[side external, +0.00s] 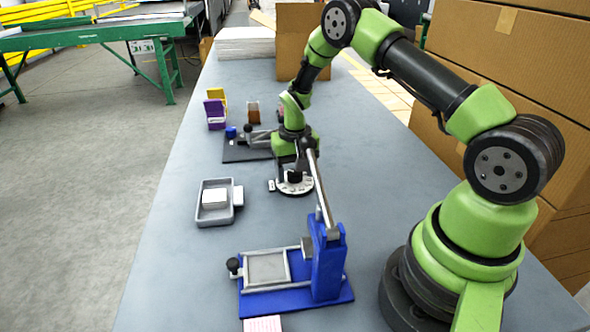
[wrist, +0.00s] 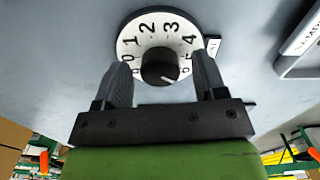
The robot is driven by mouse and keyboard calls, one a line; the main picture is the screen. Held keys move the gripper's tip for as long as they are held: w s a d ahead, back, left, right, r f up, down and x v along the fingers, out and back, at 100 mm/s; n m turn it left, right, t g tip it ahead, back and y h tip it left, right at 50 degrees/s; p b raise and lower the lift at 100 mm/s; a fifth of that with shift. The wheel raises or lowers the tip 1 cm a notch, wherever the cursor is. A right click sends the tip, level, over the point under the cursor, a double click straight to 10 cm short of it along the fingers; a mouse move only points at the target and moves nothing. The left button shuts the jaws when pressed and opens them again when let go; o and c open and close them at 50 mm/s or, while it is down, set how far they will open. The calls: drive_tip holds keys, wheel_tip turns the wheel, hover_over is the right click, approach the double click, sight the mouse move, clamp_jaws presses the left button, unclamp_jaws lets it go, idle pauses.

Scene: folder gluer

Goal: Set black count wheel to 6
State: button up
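The count wheel is a black knob (wrist: 158,62) in the middle of a white numbered dial (wrist: 128,42). Digits 0 to 5 show around the dial's top and sides in the wrist view; its lower part is partly hidden by my gripper. A light mark on the knob points down and right, below the 5; I cannot read the digit there. My gripper (wrist: 161,65) is open, with one finger on each side of the knob and a gap to it. In the side view the dial (side external: 296,189) lies on the table beneath my gripper (side external: 294,174).
A blue fixture (side external: 328,262) with a lever and frame stands in front. A grey tray (side external: 228,212) holding a white block is at left. Another dark-based fixture (side external: 240,154) and purple and yellow holders (side external: 215,112) are behind. Cardboard boxes (side external: 535,60) line the right.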

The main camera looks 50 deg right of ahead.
drive_tip(key=shift+r, duration=0.1)
wheel_tip(320, 180, up, 10)
idle(0.4)
wheel_tip(320, 180, up, 9)
drive_tip(key=t, duration=0.2)
hover_over(295, 172)
drive_tip(key=s+a, duration=0.2)
drive_tip(key=a, duration=0.2)
drive_tip(key=s+a+r+n+t+y, duration=0.1)
drive_tip(key=s+a+r+n+t, duration=0.15)
drive_tip(key=s+a+r, duration=0.65)
drive_tip(key=s+a+r+t+y, duration=0.1)
drive_tip(key=s+t, duration=0.1)
drive_tip(key=s, duration=0.8)
drive_tip(key=shift+n+t, duration=0.35)
